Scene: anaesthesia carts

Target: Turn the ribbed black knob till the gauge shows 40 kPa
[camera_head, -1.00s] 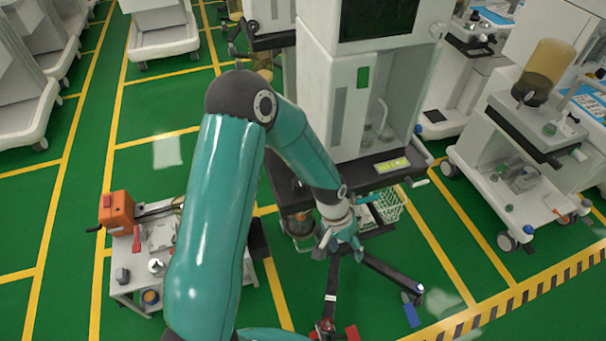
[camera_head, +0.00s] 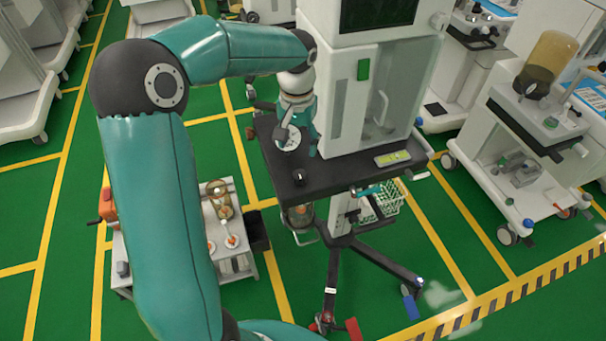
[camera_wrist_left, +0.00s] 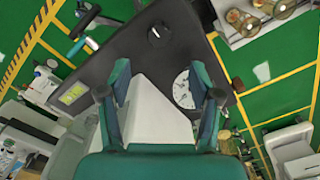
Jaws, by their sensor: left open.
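The black knob (camera_head: 299,176) sits on the dark shelf of the white cart, towards its front left. It has a pale mark and also shows in the wrist view (camera_wrist_left: 157,31); its ribs are too small to make out. The white round gauge (camera_head: 288,140) lies on the same shelf behind the knob. In the wrist view the gauge (camera_wrist_left: 183,90) is partly covered by a finger, and its reading is too small to tell. My left gripper (camera_head: 298,143) points down over the gauge area, open and empty, apart from the knob. My right gripper is not in view.
The white cabinet (camera_head: 347,105) rises beside my left gripper. A teal handle (camera_head: 368,189) and a green wire basket (camera_head: 387,203) are at the shelf's front right. A low trolley (camera_head: 236,232) stands at lower left. The shelf around the knob is clear.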

